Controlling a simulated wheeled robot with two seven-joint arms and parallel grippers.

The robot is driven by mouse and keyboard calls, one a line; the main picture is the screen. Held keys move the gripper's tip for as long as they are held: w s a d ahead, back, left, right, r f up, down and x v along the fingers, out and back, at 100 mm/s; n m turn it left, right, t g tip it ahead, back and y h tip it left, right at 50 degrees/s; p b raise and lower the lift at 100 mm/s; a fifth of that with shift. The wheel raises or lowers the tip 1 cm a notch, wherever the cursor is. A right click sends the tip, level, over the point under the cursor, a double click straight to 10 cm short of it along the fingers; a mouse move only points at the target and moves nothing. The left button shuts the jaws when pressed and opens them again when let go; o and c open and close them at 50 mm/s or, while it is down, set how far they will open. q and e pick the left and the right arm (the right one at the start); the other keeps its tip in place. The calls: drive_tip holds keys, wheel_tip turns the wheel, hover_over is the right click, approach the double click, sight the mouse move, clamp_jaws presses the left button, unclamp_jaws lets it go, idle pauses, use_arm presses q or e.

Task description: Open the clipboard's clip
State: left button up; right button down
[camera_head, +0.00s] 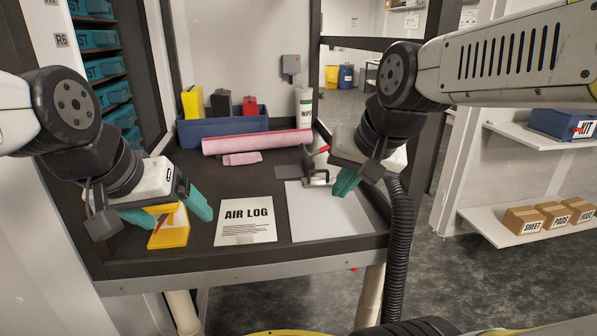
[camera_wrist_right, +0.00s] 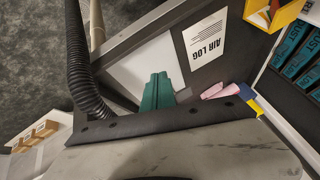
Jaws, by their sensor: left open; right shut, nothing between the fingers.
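The clipboard (camera_head: 330,222) lies on the dark bench, its white sheet facing up. A grey metal clip (camera_head: 317,181) is at its far edge, with a red-tipped piece (camera_head: 323,150) just behind it. I cannot tell whether the clip is open. My right gripper (camera_head: 345,184) is shut and empty, just right of the clip and above the sheet. Its teal fingers (camera_wrist_right: 157,92) are together over the white sheet (camera_wrist_right: 140,68) in the right wrist view, where the clip is hidden.
An AIR LOG sheet (camera_head: 246,220) lies left of the clipboard. A pink roll (camera_head: 257,142) and folded pink pads (camera_head: 242,159) lie behind. A blue bin (camera_head: 222,127) and a white WIPE bottle (camera_head: 304,107) stand at the back. A dark frame post rises on the right.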

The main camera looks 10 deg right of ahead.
drive_tip(key=w+d+f+m+h, duration=0.1)
drive_tip(key=w+f+m, duration=0.1)
drive_tip(key=w+m, duration=0.6)
drive_tip(key=w+d+f+m+h, duration=0.1)
drive_tip(key=w+m, duration=0.6)
drive_tip(key=w, duration=0.6)
drive_tip(key=shift+w+d+f+m+g, duration=0.15)
drive_tip(key=shift+d+f+m+g, duration=0.15)
drive_tip(key=shift+f+m+g, duration=0.1)
drive_tip(key=shift+f, duration=0.1)
drive_tip(key=x, duration=0.9)
drive_tip(key=w, duration=0.3)
drive_tip(key=shift+w+d, duration=0.1)
drive_tip(key=shift+w, duration=0.6)
drive_tip(key=shift+w+r, duration=0.1)
drive_tip(key=shift+r, duration=0.15)
